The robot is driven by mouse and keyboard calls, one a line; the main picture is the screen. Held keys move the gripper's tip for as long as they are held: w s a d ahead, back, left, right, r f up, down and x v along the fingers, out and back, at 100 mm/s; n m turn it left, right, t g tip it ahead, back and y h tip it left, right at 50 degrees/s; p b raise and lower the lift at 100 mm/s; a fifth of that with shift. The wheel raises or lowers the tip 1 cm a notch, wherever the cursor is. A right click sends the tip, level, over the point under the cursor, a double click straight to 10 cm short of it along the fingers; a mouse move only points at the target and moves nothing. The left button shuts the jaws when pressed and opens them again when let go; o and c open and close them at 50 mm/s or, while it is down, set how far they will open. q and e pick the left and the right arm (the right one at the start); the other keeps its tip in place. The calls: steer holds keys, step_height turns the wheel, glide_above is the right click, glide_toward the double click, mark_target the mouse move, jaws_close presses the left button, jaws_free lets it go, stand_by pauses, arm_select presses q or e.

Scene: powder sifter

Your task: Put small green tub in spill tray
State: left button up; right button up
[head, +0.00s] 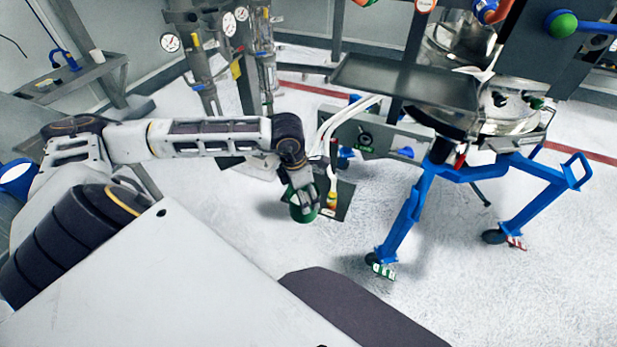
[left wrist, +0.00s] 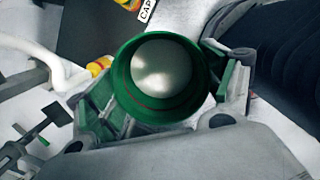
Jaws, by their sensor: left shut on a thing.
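The small green tub (head: 302,213) is held in my left gripper (head: 301,192). In the left wrist view, the tub (left wrist: 126,83) shows a round green rim around a pale grey, rounded middle, and the green-padded fingers of the left gripper (left wrist: 163,97) close on its two sides. In the head view, the tub overlaps the left edge of a dark flat tray (head: 343,194) on or near the floor. I cannot tell its height above this tray, nor whether they touch. This tray may be the spill tray. My right gripper is not in view.
A blue-legged sifter frame (head: 409,205) stands to the right, with a dark raised shelf (head: 405,82). The white floor (head: 430,290) in front is clear.

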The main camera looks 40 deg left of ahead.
arm_select(q)
steer(key=shift+s+d, duration=0.25)
steer(key=shift+s, duration=0.65)
steer(key=shift+s+d, duration=0.2)
steer(key=shift+s, duration=0.7)
steer(key=shift+s, duration=0.1)
